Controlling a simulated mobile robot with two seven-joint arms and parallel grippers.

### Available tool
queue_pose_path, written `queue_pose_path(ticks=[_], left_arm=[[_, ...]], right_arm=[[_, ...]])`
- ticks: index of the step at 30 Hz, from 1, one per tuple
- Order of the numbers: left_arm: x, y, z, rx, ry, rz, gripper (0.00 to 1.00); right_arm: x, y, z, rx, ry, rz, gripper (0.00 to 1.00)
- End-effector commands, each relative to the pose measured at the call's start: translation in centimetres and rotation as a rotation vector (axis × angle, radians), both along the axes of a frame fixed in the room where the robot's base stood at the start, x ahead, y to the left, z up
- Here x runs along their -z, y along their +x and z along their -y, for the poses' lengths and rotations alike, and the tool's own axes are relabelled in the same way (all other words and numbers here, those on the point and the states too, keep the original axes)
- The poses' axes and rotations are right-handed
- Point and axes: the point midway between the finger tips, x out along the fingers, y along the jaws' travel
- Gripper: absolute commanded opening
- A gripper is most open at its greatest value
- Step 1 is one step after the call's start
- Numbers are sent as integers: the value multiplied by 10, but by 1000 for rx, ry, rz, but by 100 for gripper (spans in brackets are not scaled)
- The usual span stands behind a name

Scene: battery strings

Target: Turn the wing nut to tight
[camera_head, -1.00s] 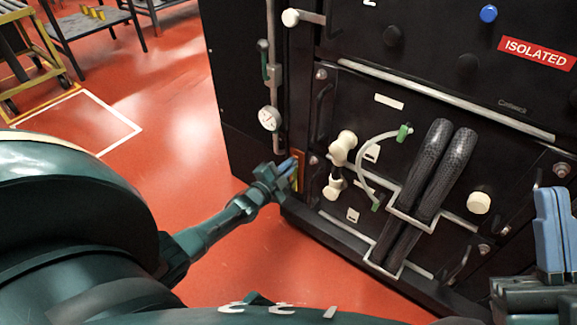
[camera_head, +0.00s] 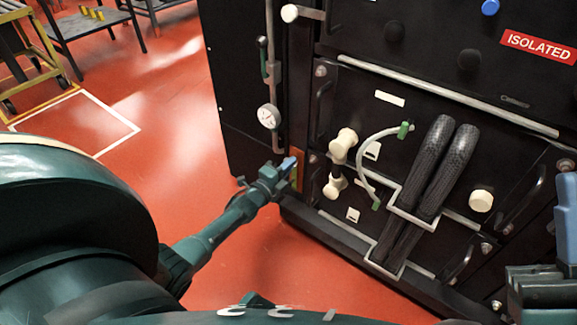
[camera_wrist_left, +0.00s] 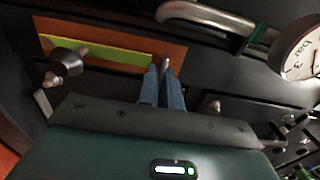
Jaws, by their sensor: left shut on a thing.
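My left gripper (camera_head: 289,164) is at the lower left edge of the black cabinet, in front of an orange plate (camera_head: 299,161). In the left wrist view its blue fingers (camera_wrist_left: 163,84) are closed together on a small grey metal piece (camera_wrist_left: 165,62), seemingly the wing nut, at the plate's right end. The fingers hide most of this piece, so its wings and angle cannot be made out. The orange plate (camera_wrist_left: 110,30) carries a yellow-green strip (camera_wrist_left: 110,52). My right gripper (camera_head: 567,215) is cut off at the right edge; its opening cannot be judged.
A round gauge (camera_head: 268,116) and a green-handled lever (camera_head: 263,58) are above the left gripper. A dark knob (camera_wrist_left: 68,62) sits left of the fingers. Cream knobs (camera_head: 343,142), thick black cables (camera_head: 440,165) and handles stick out from the cabinet.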

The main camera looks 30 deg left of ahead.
Motion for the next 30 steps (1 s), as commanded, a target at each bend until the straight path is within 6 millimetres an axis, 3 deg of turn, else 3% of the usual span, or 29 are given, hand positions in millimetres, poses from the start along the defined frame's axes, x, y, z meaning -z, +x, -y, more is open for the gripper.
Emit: queue_pose_path(ticks=[12,13,20,30], left_arm=[[1,-1,0,1,10,-1,0],[1,-1,0,1,10,-1,8],[1,0,0,0,8,0,27],[0,-5,0,0,7,-1,28]], right_arm=[[0,0,0,0,-1,1,0],[0,0,0,0,-1,1,0],[0,0,0,-2,-1,1,0],[-3,0,-1,-3,-1,-3,0]])
